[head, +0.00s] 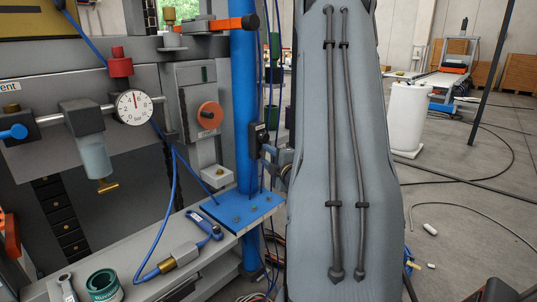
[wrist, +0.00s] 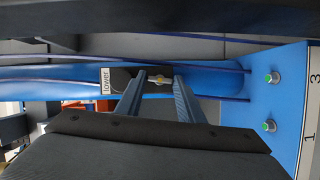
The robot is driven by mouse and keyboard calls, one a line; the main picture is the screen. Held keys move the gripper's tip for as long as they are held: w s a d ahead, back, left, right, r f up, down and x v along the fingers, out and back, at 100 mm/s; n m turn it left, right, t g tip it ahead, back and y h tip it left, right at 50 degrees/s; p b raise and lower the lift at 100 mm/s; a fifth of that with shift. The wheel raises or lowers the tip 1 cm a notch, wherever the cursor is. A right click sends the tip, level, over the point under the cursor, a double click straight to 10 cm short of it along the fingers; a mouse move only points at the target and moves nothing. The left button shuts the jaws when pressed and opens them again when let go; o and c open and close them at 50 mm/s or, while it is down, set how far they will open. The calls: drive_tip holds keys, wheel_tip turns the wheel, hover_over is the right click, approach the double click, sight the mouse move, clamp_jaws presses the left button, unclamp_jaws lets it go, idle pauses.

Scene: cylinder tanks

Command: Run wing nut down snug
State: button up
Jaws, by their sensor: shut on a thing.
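In the wrist view the two fingers of my gripper (wrist: 160,76) reach up to a small brass-coloured wing nut (wrist: 159,80) and are shut on it. The nut sits at a dark block (wrist: 122,80) on the blue column (wrist: 222,78), beside a white label reading "lower" (wrist: 105,81). Whether the nut is seated against the block cannot be told. In the head view the blue column (head: 244,100) stands upright with a dark block (head: 259,137) on its right side. My grey arm hides most of the gripper there, and the nut cannot be made out.
A blue plate (head: 236,205) surrounds the column's foot; the wrist view shows its green-centred fittings. Left are a pressure gauge (head: 134,107), an orange knob (head: 210,115), a blue hose (head: 172,200) and a green tin (head: 104,286). Thin cables run beside the column. Floor at right is mostly open.

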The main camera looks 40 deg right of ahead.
idle(0.4)
drive_tip(key=o, duration=0.8)
drive_tip(key=v, duration=0.8)
drive_tip(key=shift+w, duration=0.1)
